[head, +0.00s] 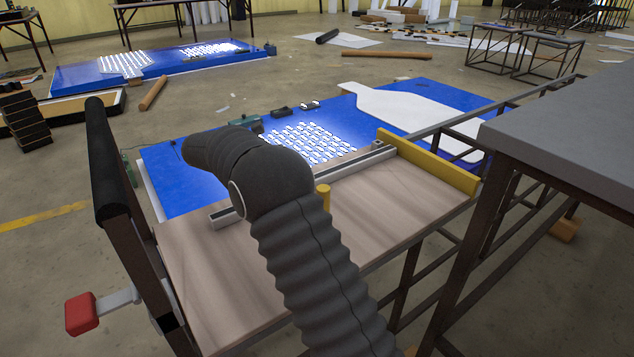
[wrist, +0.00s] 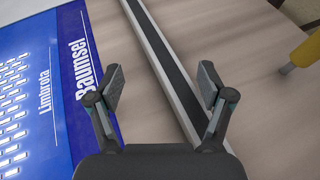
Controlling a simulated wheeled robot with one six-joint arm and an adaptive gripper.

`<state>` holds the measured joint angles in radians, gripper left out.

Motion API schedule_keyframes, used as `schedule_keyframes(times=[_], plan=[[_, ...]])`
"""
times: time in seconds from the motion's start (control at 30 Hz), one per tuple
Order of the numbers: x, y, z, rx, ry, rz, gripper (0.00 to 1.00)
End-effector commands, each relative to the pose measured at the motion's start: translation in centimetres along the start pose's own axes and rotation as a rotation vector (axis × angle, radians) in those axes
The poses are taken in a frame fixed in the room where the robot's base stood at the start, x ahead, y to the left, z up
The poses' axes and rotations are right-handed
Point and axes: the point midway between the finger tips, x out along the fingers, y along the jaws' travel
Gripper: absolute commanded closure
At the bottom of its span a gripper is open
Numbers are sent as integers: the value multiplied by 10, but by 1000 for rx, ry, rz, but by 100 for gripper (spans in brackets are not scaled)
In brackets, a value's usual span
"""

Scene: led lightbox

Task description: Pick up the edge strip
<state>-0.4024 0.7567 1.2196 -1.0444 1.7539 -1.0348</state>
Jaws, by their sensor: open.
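The edge strip (head: 352,165) is a long, straight strip with light edges and a dark middle. It lies on the wood-look board (head: 400,205), along its far side, with its middle hidden behind my arm in the head view. In the wrist view the edge strip (wrist: 158,45) runs down between the fingers of my gripper (wrist: 162,84), closer to the right finger. My gripper is open and empty above it. I cannot tell how high it is. My arm hides the gripper in the head view.
A blue printed panel (head: 185,170) with lit white slots lies beyond the board. A yellow bar (head: 430,162) edges the board's right end, and a yellow peg (head: 323,196) stands near the strip. A grey table (head: 575,125) is at right. A red-ended handle (head: 82,314) juts out left.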

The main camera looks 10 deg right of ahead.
Motion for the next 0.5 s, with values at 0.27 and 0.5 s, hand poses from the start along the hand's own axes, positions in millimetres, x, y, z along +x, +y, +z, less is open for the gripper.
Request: schedule_keyframes(times=[0.27,0.5], plan=[[18,0,0,0,1,0,20],[43,1,-2,0,0,-2,20]])
